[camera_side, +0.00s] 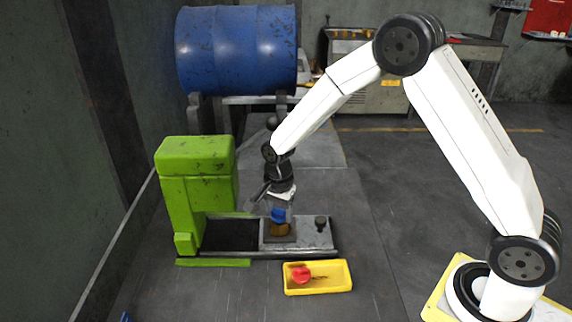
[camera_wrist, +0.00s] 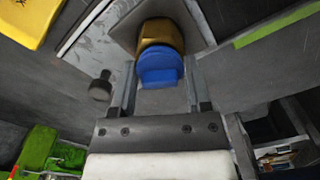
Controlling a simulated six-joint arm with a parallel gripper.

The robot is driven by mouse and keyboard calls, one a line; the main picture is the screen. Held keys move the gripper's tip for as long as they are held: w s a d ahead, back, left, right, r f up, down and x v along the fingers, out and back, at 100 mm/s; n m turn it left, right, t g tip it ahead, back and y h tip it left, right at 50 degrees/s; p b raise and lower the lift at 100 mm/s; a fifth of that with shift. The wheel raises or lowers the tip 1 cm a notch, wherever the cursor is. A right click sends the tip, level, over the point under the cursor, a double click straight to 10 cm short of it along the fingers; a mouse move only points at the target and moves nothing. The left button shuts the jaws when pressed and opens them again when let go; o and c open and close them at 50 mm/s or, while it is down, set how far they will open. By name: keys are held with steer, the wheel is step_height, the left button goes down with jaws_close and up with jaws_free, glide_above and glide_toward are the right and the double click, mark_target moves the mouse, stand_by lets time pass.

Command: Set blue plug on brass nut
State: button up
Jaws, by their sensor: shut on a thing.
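The blue plug (camera_side: 278,215) is between the fingers of my gripper (camera_side: 279,209), which is shut on it. The brass nut (camera_side: 280,230) is directly below the plug, on a dark square plate on the grey bed of the green press. In the wrist view the blue plug (camera_wrist: 158,69) shows between the two fingers, with the brass nut (camera_wrist: 160,34) right behind it. The plug overlaps the nut in both views; I cannot tell whether it rests fully on it. My gripper points down at the nut.
A dark knob (camera_side: 320,222) stands on the bed to the right of the nut. The green press column (camera_side: 196,190) rises at the left. A yellow tray (camera_side: 339,273) with a red item (camera_side: 301,274) lies in front. A blue drum (camera_side: 236,50) is behind.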

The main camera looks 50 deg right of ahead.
steer(key=shift+f, duration=0.25)
steer(key=o, duration=0.8)
steer(key=shift+r, duration=0.15)
steer(key=shift+r, duration=3.35)
steer(key=shift+r, duration=0.15)
steer(key=shift+r, duration=1.35)
